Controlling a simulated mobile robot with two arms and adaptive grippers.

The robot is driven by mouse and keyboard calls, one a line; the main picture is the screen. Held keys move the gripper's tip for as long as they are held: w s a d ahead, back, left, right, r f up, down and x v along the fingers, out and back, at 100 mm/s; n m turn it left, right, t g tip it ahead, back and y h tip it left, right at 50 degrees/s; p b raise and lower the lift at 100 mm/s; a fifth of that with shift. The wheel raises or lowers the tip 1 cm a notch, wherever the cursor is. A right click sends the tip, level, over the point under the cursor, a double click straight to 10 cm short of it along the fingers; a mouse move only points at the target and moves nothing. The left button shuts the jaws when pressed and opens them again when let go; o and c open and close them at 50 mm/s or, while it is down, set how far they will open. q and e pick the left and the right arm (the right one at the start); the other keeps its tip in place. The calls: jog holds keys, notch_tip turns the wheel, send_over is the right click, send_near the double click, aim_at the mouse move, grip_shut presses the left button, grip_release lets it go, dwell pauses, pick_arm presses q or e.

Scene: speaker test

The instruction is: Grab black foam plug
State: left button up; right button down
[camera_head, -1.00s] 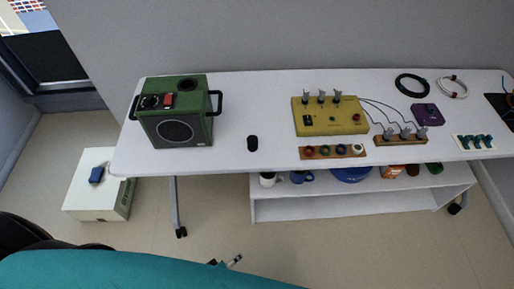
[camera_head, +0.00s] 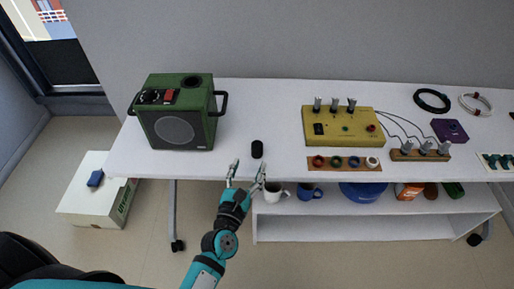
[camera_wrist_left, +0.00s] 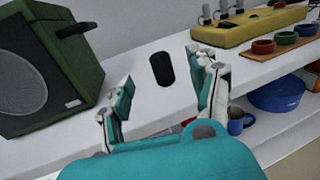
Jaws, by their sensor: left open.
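The black foam plug (camera_head: 257,149) stands upright on the white table near its front edge, right of the green speaker box. In the left wrist view the plug (camera_wrist_left: 162,69) shows ahead of and between the fingers, apart from both. My left gripper (camera_head: 246,171) is open and empty at the table's front edge, just in front of the plug. Its two spread fingers also show in the left wrist view (camera_wrist_left: 163,97). My right gripper is not in view.
The green speaker box (camera_head: 178,112) stands left of the plug. A yellow box with switches (camera_head: 343,127) and a strip of coloured rings (camera_head: 344,163) lie to the right. A lower shelf (camera_head: 380,228) holds mugs and a blue bowl. The table around the plug is clear.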

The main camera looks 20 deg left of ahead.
aim_at(255, 149)
pick_arm(q)
jog(key=w, duration=0.4)
jog(key=shift+w, duration=0.15)
jog(key=w, duration=0.5)
jog(key=shift+w+a+f+p, duration=0.25)
jog(key=shift+w+f+p, duration=0.05)
jog(key=shift+f+p, duration=0.1)
jog(key=shift+r, duration=0.1)
jog(key=c, duration=0.9)
